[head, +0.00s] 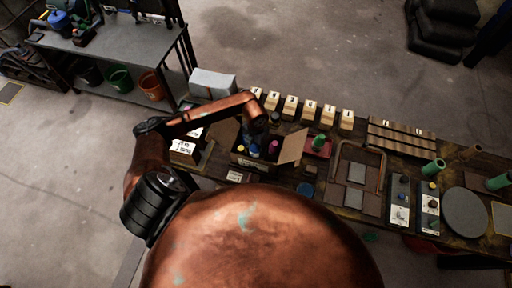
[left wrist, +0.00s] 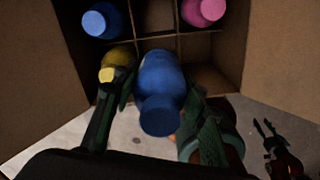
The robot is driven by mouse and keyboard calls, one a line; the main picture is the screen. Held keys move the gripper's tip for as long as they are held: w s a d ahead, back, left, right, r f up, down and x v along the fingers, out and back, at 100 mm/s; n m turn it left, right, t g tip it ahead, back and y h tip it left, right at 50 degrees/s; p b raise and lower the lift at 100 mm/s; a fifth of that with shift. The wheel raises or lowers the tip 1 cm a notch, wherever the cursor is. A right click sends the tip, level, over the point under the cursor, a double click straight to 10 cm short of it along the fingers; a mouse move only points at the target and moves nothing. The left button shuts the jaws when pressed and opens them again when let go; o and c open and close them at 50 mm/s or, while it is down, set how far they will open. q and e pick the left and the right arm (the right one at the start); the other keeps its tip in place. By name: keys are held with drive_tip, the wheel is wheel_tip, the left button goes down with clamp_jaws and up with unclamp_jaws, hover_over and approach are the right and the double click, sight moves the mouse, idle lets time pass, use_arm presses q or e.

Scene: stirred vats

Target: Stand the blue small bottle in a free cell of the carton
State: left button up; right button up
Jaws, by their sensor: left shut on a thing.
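The carton (head: 257,166) stands open on the bench in the head view, its flaps spread. In the left wrist view its dividers (left wrist: 155,39) form cells. A blue bottle (left wrist: 101,20), a pink bottle (left wrist: 204,10) and a yellow-capped bottle (left wrist: 114,62) stand in cells. The far middle cell and near right cell look empty. My left gripper (left wrist: 150,105) is shut on the blue small bottle (left wrist: 160,80), which is roughly upright at the near middle cell. How deep its base sits is hidden. The left gripper (head: 256,140) is over the carton in the head view.
A row of numbered wooden blocks (head: 290,104) stands behind the carton. A green bottle on a red tray (head: 318,146) is to the right, beside the carton's right flap (head: 292,147). A white box (head: 212,82) stands behind left. Panels and a round grey plate (head: 465,211) fill the bench further right.

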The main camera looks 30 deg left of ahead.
use_arm(q)
drive_tip(key=shift+f, duration=0.15)
drive_tip(key=shift+f+b, duration=0.7)
drive_tip(key=shift+b, duration=0.05)
drive_tip(key=o, duration=1.2)
drive_tip(key=shift+c, duration=0.2)
drive_tip(key=o, duration=0.3)
drive_tip(key=shift+r, duration=0.15)
